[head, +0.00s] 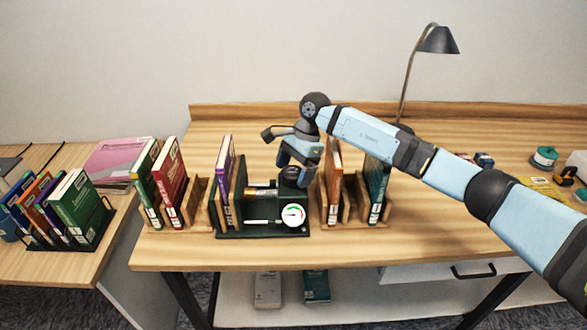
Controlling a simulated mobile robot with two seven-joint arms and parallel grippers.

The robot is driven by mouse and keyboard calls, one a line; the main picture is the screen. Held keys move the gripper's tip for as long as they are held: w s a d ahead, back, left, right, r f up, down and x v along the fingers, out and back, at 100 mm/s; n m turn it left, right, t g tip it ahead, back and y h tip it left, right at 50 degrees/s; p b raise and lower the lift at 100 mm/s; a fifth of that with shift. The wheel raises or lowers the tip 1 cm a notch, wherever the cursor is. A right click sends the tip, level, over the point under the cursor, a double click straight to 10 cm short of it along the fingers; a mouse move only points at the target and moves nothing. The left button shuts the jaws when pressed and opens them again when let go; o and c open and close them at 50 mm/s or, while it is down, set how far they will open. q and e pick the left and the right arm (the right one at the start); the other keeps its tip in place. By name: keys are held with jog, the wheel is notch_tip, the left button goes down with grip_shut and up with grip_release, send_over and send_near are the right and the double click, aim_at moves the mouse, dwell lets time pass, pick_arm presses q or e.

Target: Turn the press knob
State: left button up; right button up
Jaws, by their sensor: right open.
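The press (262,231) stands on the wooden desk, with a dark green base, a brass-coloured cylinder and a round white gauge (293,215) at its front right. A dark round part, which looks like the press knob (290,175), sits above the gauge and is partly hidden by my right gripper. My right gripper (297,170) is open and points down over this part. I cannot tell whether its fingers touch the knob. My left gripper is not in view.
A purple book (226,168) stands at the press's left, and an orange book (333,170) and a teal book (376,185) stand in wooden racks at its right. A red book (171,180) stands farther left. A black lamp (438,40) rises at the back right.

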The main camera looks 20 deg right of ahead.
jog(key=c, duration=0.9)
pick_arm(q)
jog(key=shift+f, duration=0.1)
pick_arm(e)
jog(key=shift+f+m, duration=0.1)
jog(key=shift+m, duration=0.2)
jog(key=shift+m+b, duration=0.3)
jog(key=shift+b, duration=0.05)
jog(key=shift+m+t+b, duration=0.45)
jog(key=shift+m+t, duration=0.25)
jog(key=shift+m, duration=0.5)
jog(key=m+t, duration=0.1)
jog(key=m, duration=0.1)
jog(key=shift+s+m+b, duration=0.1)
jog(key=shift+m+b, duration=0.2)
jog(key=shift+b, duration=0.05)
jog(key=m+t, duration=0.1)
jog(key=m, duration=0.3)
jog(key=shift+b, duration=0.35)
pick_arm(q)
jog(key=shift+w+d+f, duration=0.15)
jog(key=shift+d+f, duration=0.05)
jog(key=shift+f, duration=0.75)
pick_arm(e)
jog(key=shift+t, duration=0.3)
